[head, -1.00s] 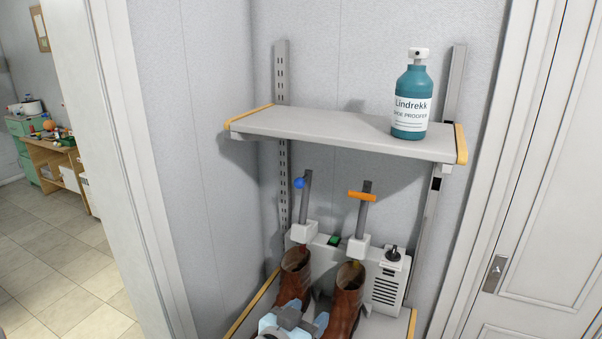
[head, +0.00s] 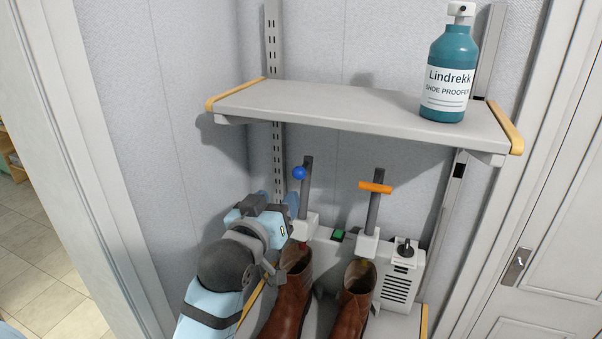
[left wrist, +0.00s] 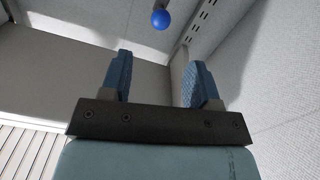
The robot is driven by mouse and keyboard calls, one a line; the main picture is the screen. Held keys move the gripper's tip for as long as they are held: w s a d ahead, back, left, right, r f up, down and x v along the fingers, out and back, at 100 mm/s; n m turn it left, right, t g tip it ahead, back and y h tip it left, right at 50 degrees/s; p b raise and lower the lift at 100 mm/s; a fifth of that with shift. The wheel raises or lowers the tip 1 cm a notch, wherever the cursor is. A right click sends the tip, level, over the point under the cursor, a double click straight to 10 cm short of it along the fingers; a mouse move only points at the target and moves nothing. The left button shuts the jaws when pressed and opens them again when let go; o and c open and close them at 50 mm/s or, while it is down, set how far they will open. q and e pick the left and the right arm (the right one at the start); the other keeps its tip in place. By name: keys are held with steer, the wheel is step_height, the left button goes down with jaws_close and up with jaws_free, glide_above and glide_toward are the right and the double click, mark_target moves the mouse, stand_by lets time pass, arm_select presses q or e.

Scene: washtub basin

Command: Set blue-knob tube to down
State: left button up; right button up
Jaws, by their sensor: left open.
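The blue-knob tube (head: 304,200) is a dark grey upright bar with a round blue knob (head: 299,173) near its top. It rises from a white block above the left brown boot. My left gripper (head: 277,202) is just left of the tube and below the knob, apart from it as far as I can see. In the left wrist view the knob (left wrist: 160,19) shows at the top, beyond the two open blue fingers (left wrist: 157,82), with nothing between them. My right gripper does not show.
A second tube (head: 373,212) with an orange crossbar stands to the right. Brown boots (head: 292,297) sit below the tubes. The white dryer box (head: 399,280) has a black dial. A grey shelf (head: 350,107) with a teal bottle (head: 449,75) overhangs the tubes.

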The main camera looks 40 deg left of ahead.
mark_target(296, 176)
arm_select(q)
steer(key=x, duration=1.2)
steer(key=shift+b, duration=0.35)
steer(key=shift+w+a, duration=0.15)
steer(key=shift+w, duration=0.4)
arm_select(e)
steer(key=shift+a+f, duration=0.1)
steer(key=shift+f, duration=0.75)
